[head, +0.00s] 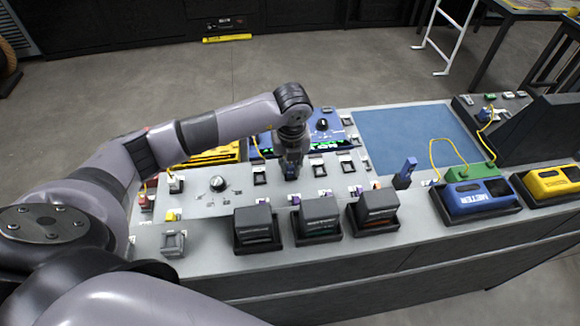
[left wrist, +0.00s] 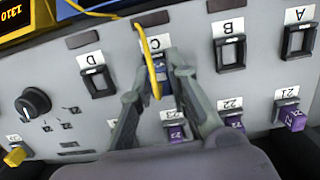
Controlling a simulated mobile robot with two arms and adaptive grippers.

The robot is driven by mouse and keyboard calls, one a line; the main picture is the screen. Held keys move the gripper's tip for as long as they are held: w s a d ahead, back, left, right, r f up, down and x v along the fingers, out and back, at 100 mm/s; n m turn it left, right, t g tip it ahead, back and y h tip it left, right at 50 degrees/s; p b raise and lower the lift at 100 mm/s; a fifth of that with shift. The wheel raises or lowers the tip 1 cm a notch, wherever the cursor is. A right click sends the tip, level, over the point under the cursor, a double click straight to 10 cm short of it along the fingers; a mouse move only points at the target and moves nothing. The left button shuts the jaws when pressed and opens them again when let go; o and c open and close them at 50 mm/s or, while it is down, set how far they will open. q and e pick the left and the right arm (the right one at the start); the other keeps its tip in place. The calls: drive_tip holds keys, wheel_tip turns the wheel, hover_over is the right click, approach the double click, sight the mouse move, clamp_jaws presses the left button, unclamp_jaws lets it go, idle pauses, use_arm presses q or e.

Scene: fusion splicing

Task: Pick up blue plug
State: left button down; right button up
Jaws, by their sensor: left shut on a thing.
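My left gripper (head: 291,170) points down over the rows of square sockets on the grey console. A yellow cable (left wrist: 149,60) runs up from the plug. The plug is at the socket labelled C; I cannot tell whether it is still seated in it. In the head view the fingers mostly hide the plug. My right gripper is not in view.
Open sockets labelled D (left wrist: 97,80), B (left wrist: 230,52) and A (left wrist: 298,40) flank the gripper. Purple plugs (left wrist: 291,117) stand in front. Three dark boxes (head: 320,220) line the console's front edge. A blue meter (head: 478,199) and a blue mat (head: 405,137) are to the right.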

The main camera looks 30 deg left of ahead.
use_arm(q)
wheel_tip(320, 180, up, 11)
drive_tip(key=b, duration=0.3)
wheel_tip(320, 180, up, 8)
drive_tip(key=f, duration=0.1)
hover_over(291, 164)
drive_tip(key=shift+s+a+r+p, duration=0.1)
drive_tip(key=shift+r+p, duration=0.25)
drive_tip(key=shift+r, duration=0.65)
drive_tip(key=c, duration=2.1)
unclamp_jaws()
clamp_jaws()
